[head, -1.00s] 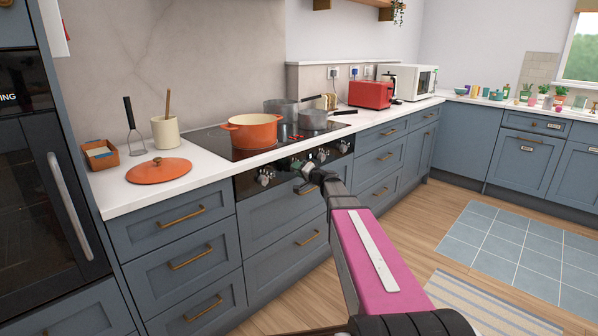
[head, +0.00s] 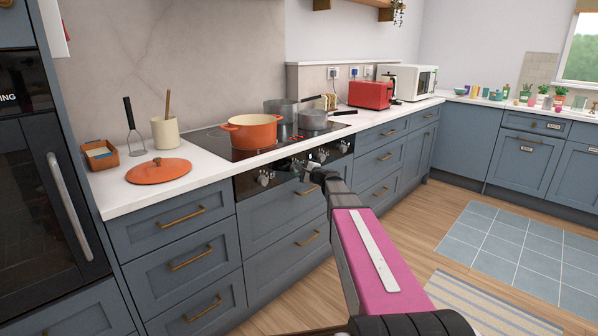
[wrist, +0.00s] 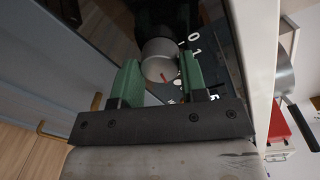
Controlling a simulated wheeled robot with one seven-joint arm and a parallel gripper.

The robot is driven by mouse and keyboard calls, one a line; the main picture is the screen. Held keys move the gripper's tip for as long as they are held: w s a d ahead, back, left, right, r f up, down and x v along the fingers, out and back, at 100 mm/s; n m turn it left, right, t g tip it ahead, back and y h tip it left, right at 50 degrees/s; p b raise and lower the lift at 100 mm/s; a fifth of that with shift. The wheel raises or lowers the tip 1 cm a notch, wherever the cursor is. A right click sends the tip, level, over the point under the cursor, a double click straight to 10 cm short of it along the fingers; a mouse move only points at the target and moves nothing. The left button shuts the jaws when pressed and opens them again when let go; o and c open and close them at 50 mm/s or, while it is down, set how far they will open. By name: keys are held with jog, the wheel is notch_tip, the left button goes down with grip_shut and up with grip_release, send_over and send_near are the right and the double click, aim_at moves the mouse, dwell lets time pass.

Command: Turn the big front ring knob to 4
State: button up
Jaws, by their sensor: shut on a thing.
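The held ring knob (wrist: 158,52) is a round silver-grey knob with a red mark on its face, on the black control panel. In the wrist view my gripper (wrist: 160,72) has its two green fingers on either side of this knob, shut on it. White digits show on the panel beside it; 0 and 1 are readable, and others are partly hidden by the right finger. In the head view my gripper (head: 307,170) reaches the front panel of the hob (head: 236,146) and hides the held knob. Other knobs (head: 264,178) show beside it.
An orange pot (head: 250,133) and grey pans (head: 313,120) stand on the hob above the panel; one pan's dark handle points right. An orange lid (head: 158,171) lies on the worktop at left. Drawers with brass handles are below.

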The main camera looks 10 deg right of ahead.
jog(key=shift+m, duration=1.6)
jog(key=o, duration=0.9)
jog(key=v, duration=1)
jog(key=shift+s+d+f, duration=0.1)
jog(key=shift+s+d, duration=0.15)
jog(key=shift+s, duration=0.05)
